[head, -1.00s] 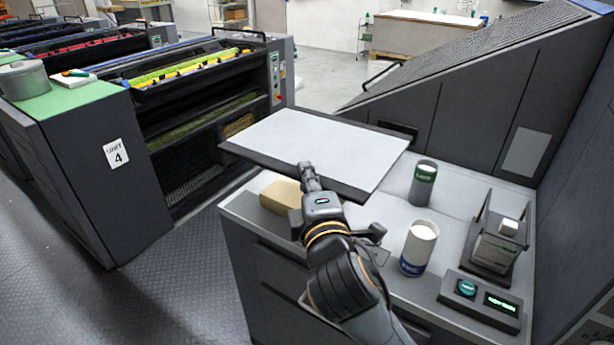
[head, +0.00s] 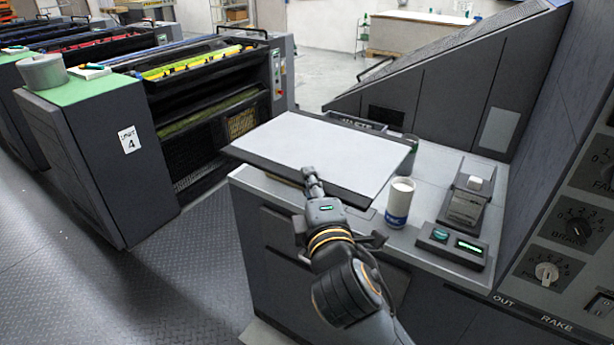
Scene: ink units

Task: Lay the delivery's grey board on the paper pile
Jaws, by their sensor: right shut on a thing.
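The grey board (head: 320,150) is a wide flat slab with a pale top face and dark edges, in the middle of the head view. My right gripper (head: 312,178) is shut on its near edge. The board looks roughly level and seems to be over the grey counter (head: 371,218); I cannot tell how high. My left gripper is out of view. I cannot make out a paper pile.
A white can (head: 399,204), a small device (head: 466,205) and a control box (head: 452,245) stand on the counter right of the board. A knob panel (head: 570,230) rises at the right. The press unit marked 4 (head: 95,165) is at the left, with open floor before it.

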